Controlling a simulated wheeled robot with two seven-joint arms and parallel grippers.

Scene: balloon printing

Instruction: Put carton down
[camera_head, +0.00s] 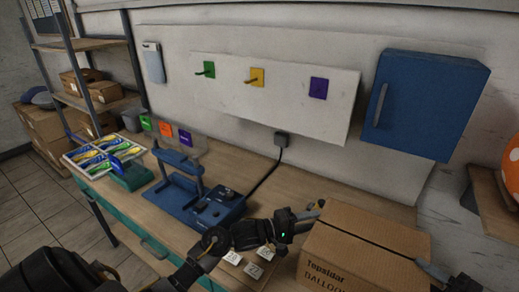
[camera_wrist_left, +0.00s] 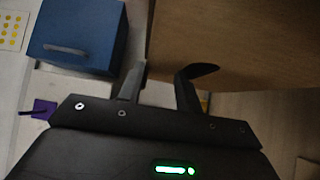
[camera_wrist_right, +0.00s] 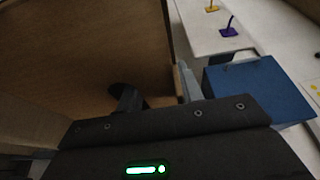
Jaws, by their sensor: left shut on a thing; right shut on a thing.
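The brown cardboard carton (camera_head: 362,255) is at the lower right of the head view, at the right end of the workbench, with its taped top up and black lettering on its front. My left gripper (camera_head: 316,210) is shut on the carton's left side near the top edge. My right gripper (camera_head: 428,268) is shut on its right side. The carton's wall fills the upper right of the left wrist view (camera_wrist_left: 235,40) and the upper left of the right wrist view (camera_wrist_right: 85,50). Its bottom is hidden, so I cannot tell whether it touches the bench.
A blue cabinet (camera_head: 425,100) hangs above on the wall. An orange round thing (camera_head: 511,160) is at the right edge.

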